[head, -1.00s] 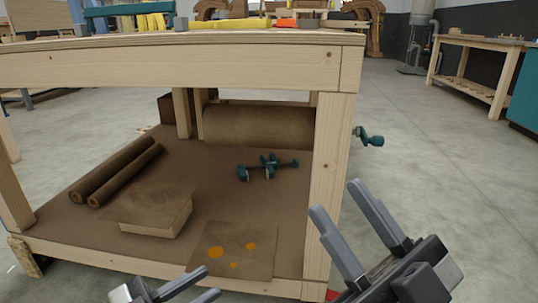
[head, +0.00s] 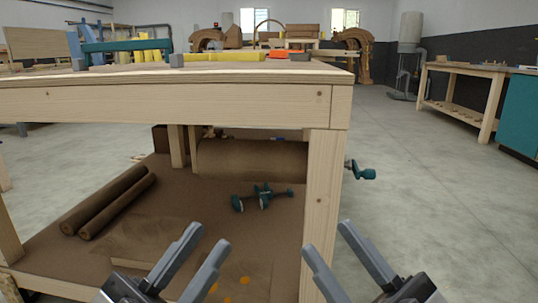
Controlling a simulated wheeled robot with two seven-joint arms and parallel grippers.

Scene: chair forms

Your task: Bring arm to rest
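My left gripper (head: 199,258) shows at the bottom, left of centre, in front of the workbench's lower shelf. Its two grey fingers are apart with nothing between them. My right gripper (head: 326,248) shows at the bottom right, by the bench's front right leg. Its fingers are also spread and empty. The ends of both arms are cut off by the lower picture edge, so the rest of the arms is hidden.
A wooden workbench (head: 180,105) fills the left and middle. Its lower shelf holds brown rolls (head: 108,200), teal clamps (head: 262,197) and an orange-spotted board (head: 243,278). Open concrete floor (head: 430,190) lies to the right, before another bench (head: 465,92).

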